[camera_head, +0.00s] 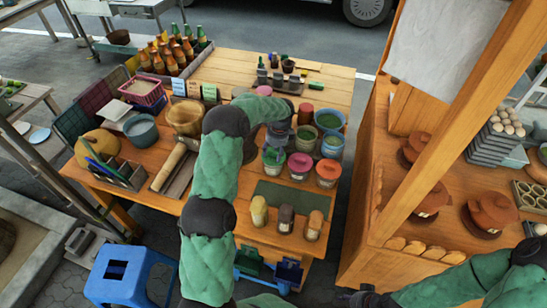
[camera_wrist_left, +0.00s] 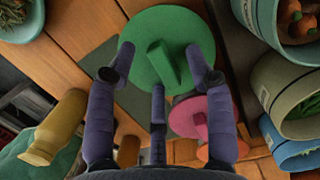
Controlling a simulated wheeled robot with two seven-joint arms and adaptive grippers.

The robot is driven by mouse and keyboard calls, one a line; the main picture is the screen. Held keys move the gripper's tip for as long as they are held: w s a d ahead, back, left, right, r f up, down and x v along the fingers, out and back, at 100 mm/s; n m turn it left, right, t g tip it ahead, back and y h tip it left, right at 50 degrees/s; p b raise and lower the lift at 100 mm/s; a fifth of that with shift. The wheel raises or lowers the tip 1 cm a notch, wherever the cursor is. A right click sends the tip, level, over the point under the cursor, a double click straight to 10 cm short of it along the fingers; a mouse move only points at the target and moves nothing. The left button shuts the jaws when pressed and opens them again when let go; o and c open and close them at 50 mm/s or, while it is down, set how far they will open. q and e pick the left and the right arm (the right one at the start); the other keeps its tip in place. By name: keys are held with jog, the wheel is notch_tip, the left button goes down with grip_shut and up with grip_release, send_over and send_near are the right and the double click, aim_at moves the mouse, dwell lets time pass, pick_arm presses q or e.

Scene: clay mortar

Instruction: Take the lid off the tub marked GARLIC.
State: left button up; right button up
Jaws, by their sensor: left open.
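Three lidded tubs stand in a row on the wooden table: one with a green lid (camera_head: 273,156), one with a pink lid (camera_head: 299,163) and one with an orange lid (camera_head: 327,170). I cannot read which is marked GARLIC. My left gripper (camera_head: 279,134) hangs just above the green-lidded tub. In the left wrist view the open fingers (camera_wrist_left: 163,72) sit on either side of the green lid's raised handle (camera_wrist_left: 160,62), apart from it. The pink lid (camera_wrist_left: 190,117) shows below the green lid. My right gripper (camera_head: 365,298) is low at the bottom edge, its fingers unclear.
Open tubs (camera_head: 330,121) stand behind and right of the lidded ones. Three jars (camera_head: 286,217) stand at the table's front, before a dark green mat (camera_head: 272,192). A wooden stall with clay pots (camera_head: 490,210) is at the right. A blue stool (camera_head: 128,272) stands at lower left.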

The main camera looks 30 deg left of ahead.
pick_arm(q)
jog(key=c, duration=1)
jog(key=shift+c, duration=0.2)
jog(key=shift+r, duration=0.1)
